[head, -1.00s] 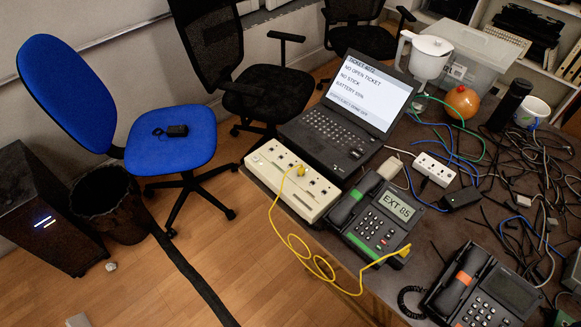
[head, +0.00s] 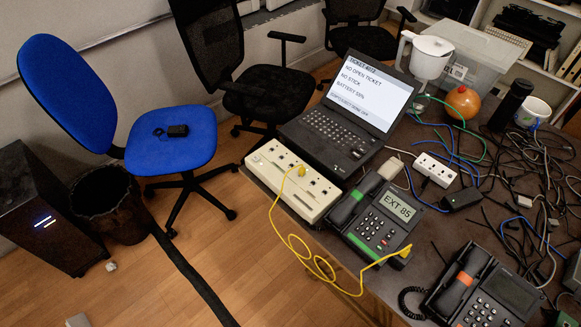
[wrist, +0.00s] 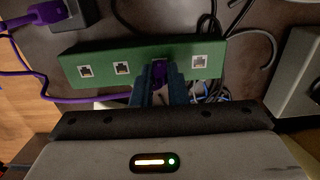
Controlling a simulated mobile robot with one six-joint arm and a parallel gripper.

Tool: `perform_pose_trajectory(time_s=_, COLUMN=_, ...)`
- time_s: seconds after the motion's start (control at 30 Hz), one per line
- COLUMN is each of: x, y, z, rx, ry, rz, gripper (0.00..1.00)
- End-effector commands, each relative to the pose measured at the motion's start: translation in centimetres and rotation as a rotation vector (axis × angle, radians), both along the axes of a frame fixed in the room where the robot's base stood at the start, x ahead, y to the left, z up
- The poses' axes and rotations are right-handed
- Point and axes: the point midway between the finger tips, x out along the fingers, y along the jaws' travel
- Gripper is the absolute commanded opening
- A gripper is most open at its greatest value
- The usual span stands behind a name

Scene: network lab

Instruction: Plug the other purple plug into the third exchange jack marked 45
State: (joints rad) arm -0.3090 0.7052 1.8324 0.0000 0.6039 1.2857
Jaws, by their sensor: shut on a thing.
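In the wrist view a green jack strip (wrist: 102,60) lies across the upper middle, with open jacks at its left and near its right end. My gripper (wrist: 160,82) is shut on a purple plug (wrist: 159,70), at the strip between the second jack (wrist: 122,68) and the right jack (wrist: 199,62). The jack there is covered, so I cannot tell how deep the plug sits. No 45 marking is readable. Another purple plug (wrist: 47,12) shows at the upper left. My gripper is not in the head view.
A purple cable (wrist: 75,99) loops left of my gripper. Black cables (wrist: 206,22) lie behind the strip. In the head view, a cream socket box (head: 292,180) with a yellow cable, a laptop (head: 345,115), two desk phones (head: 375,222) and tangled cables (head: 530,175) crowd the table.

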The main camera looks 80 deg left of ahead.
Motion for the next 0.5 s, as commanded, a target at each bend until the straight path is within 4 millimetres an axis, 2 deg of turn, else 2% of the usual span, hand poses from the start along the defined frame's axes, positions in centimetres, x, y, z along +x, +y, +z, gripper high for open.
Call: perform_pose_trajectory(time_s=0.5, x=0.01, y=-0.04, z=0.85, rx=0.0, ry=0.0, rz=-0.001, gripper=0.0)
